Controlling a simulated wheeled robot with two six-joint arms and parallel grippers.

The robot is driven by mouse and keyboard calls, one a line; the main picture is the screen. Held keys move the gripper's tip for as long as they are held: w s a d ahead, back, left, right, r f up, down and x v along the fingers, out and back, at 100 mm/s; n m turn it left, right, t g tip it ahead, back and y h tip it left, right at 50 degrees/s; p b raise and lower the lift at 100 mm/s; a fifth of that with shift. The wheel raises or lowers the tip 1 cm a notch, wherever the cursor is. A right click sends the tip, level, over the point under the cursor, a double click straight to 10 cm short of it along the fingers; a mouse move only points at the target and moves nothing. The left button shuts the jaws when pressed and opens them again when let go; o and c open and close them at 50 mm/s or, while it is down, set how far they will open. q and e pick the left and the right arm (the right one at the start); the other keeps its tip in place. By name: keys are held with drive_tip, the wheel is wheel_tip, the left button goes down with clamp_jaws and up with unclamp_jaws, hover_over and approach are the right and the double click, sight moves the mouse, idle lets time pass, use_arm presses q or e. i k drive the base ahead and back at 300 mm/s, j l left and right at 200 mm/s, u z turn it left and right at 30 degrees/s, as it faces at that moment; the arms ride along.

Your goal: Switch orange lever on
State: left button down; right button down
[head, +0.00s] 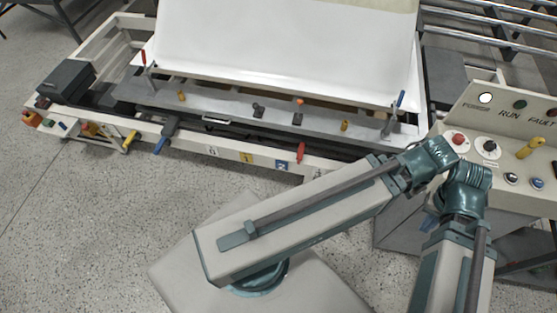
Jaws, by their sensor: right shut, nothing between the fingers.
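A small lever with an orange tip (299,102) stands on the grey rail of the machine, right of the middle of the head view. Another orange handle (32,119) is at the machine's far left end. I cannot tell from the frame which position either is in. My right arm (455,270) is at the lower right, in front of the machine and control panel, well apart from both orange handles. Its shut gripper's fingertips cannot be made out. My left gripper is not seen.
A red lever (301,152), a blue lever (163,143) and yellow levers, one at the left (130,139), line the machine's front. A control panel (467,104) with buttons and a yellow lever (529,148) stands at the right. The floor (90,230) at the left is clear.

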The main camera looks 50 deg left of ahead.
sight(301, 102)
drive_tip(key=u, duration=1.55)
